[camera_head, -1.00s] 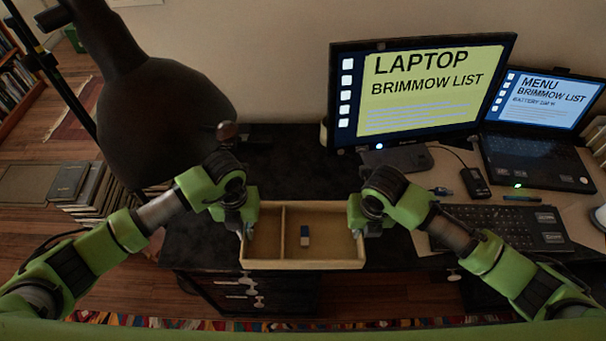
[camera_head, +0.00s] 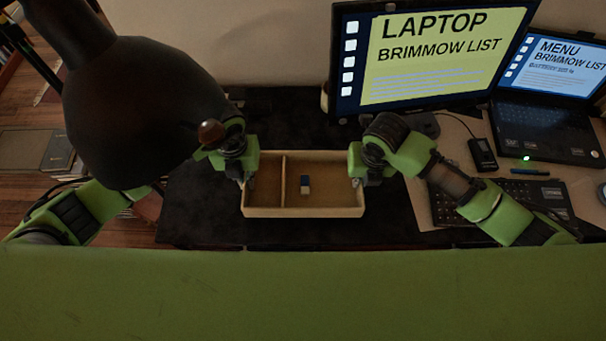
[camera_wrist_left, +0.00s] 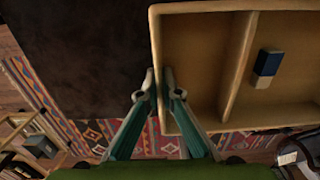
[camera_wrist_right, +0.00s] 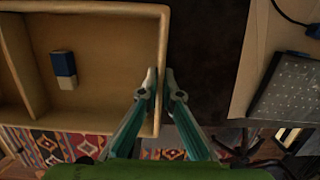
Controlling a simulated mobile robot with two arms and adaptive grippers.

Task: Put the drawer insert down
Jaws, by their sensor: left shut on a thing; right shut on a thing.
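The drawer insert (camera_head: 304,212) is a shallow light-wood tray with one divider, held level over the dark desk. A small blue and white block (camera_head: 305,184) lies in its wider right compartment. My left gripper (camera_head: 246,181) is shut on the insert's left wall; the left wrist view shows its fingers (camera_wrist_left: 158,84) on both sides of that wall. My right gripper (camera_head: 357,181) is shut on the right wall, and its fingers straddle it in the right wrist view (camera_wrist_right: 159,86). I cannot tell whether the insert's underside touches the desk.
The dark desk top (camera_head: 290,235) is bare in front of and behind the insert. A large dark lamp (camera_head: 140,110) looms at the left. The monitor (camera_head: 430,60), laptop (camera_head: 545,130) and keyboard (camera_head: 525,190) stand to the right.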

